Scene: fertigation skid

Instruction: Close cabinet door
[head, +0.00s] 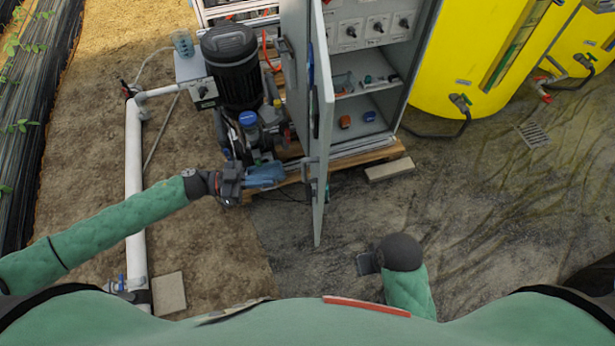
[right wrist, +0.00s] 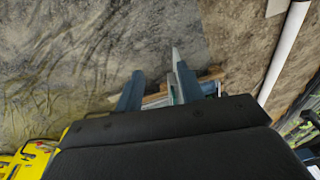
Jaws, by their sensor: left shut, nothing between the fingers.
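The grey cabinet door (head: 322,110) stands wide open, seen nearly edge-on in the head view. The cabinet (head: 388,65) is open to its right, with its panel and shelves exposed. My left gripper (head: 280,173) is shut and empty, to the left of the door near its lower part. Its fingers point right toward the door; I cannot tell whether they touch it. My right gripper (head: 366,263) is low, right of the door's near end and apart from it. In the right wrist view its two fingers (right wrist: 157,82) are spread with nothing held between them.
A black motor pump (head: 232,68) stands left of the cabinet. The cabinet is on a wooden pallet (head: 350,158), with a flat block (head: 389,169) at its right. Yellow tanks (head: 470,60) stand right. A white pipe (head: 134,190) runs along the left.

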